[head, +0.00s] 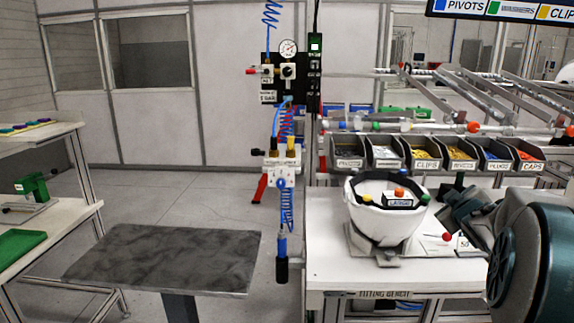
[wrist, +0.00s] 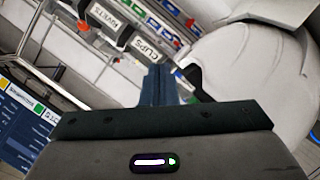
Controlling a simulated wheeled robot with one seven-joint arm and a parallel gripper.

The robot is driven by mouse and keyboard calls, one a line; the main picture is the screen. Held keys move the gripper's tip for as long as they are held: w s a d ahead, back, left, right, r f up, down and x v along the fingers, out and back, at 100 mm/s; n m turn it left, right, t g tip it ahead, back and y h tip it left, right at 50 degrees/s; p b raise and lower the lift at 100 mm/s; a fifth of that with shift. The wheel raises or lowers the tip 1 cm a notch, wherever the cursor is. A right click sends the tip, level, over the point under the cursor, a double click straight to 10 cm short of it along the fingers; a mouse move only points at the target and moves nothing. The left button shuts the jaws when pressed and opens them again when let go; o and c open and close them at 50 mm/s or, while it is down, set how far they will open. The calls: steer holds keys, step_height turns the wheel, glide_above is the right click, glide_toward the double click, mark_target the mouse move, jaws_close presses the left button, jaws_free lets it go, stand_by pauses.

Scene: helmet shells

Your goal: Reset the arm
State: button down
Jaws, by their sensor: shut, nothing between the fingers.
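My gripper (wrist: 158,74) shows in the wrist view with its two dark fingers together and nothing between them. In the head view my arm comes in from the right edge, and its dark end is just right of a white helmet shell (head: 372,226). The shell sits open side up on a grey stand (head: 388,258) on the white fitting bench (head: 330,272). A large pale curved surface, which looks like the shell (wrist: 245,75), fills the right of the wrist view, beside the fingers. I cannot tell whether they touch it.
Labelled parts bins (head: 426,165) line the back of the bench. A red-tipped lever (head: 447,237) stands close to my arm. A hanging blue-hosed tool (head: 282,262) is left of the bench. A dark-topped table (head: 165,258) is farther left, its top clear.

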steer(key=s+a+f+m+g+y, duration=0.1)
steer(key=s+a+f+g, duration=0.3)
steer(key=s+a, duration=0.5)
steer(key=s+a+f+m+g+y, duration=0.1)
steer(key=s+a+f+m+g, duration=0.2)
steer(key=s+a, duration=0.5)
steer(key=s+a+f+m+g+y, duration=0.1)
steer(key=s+a+f+g, duration=0.3)
steer(key=s+a, duration=0.5)
steer(key=s+f+m+p, duration=0.1)
steer(key=s+f, duration=0.1)
steer(key=s, duration=0.2)
steer(key=shift+s+a+g+y, duration=0.3)
steer(key=shift+y, duration=0.1)
